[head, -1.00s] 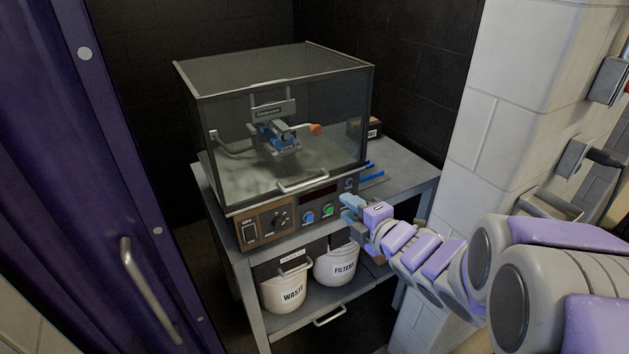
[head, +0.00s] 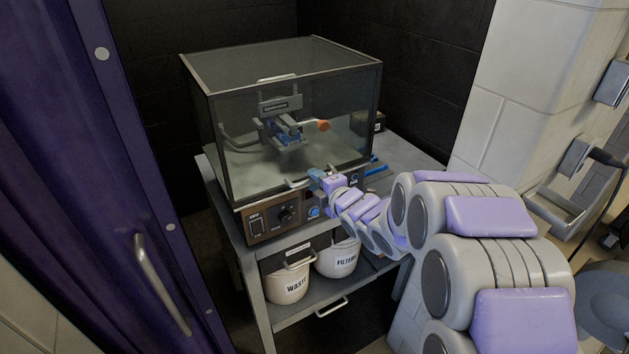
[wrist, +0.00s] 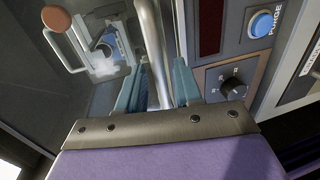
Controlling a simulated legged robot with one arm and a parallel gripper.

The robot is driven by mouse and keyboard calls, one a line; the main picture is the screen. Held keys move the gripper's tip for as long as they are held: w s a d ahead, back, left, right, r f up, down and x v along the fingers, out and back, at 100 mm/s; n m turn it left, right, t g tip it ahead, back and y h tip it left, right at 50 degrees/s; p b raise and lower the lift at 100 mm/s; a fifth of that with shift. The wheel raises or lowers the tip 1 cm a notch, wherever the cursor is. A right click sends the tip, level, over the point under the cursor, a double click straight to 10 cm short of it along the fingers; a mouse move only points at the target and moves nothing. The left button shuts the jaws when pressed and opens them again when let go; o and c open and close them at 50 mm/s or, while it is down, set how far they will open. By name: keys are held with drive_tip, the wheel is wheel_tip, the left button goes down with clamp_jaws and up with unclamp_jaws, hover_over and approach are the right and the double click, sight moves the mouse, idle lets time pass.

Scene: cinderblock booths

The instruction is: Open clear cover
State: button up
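The clear cover (head: 235,140) is a box with metal edges, closed over the machine on the bench. Its metal handle (head: 293,184) runs along the lower front edge, and my gripper (head: 317,175) is at the handle's right part. In the wrist view the handle bar (wrist: 153,45) runs between the two teal fingers of my gripper (wrist: 157,85). The fingers stand apart, one on each side of the bar, and no firm grip on it is visible. Through the cover show a blue and grey clamp (head: 284,130) and an orange-knobbed lever (head: 323,125).
The control panel (head: 268,222) is below the cover, with a blue PURGE button (wrist: 262,24) close to my gripper. WASTE (head: 288,286) and FILTERS (head: 338,260) bins sit on the lower shelf. A purple curtain (head: 80,200) is at left, a pale block wall (head: 520,90) at right.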

drive_tip(key=shift+x, duration=0.95)
drive_tip(key=shift+w+d, duration=0.15)
drive_tip(key=shift+d, duration=0.45)
drive_tip(key=shift+a, duration=0.55)
drive_tip(key=c, duration=0.5)
drive_tip(key=shift+c, duration=0.7)
drive_tip(key=shift+f, duration=0.1)
clamp_jaws()
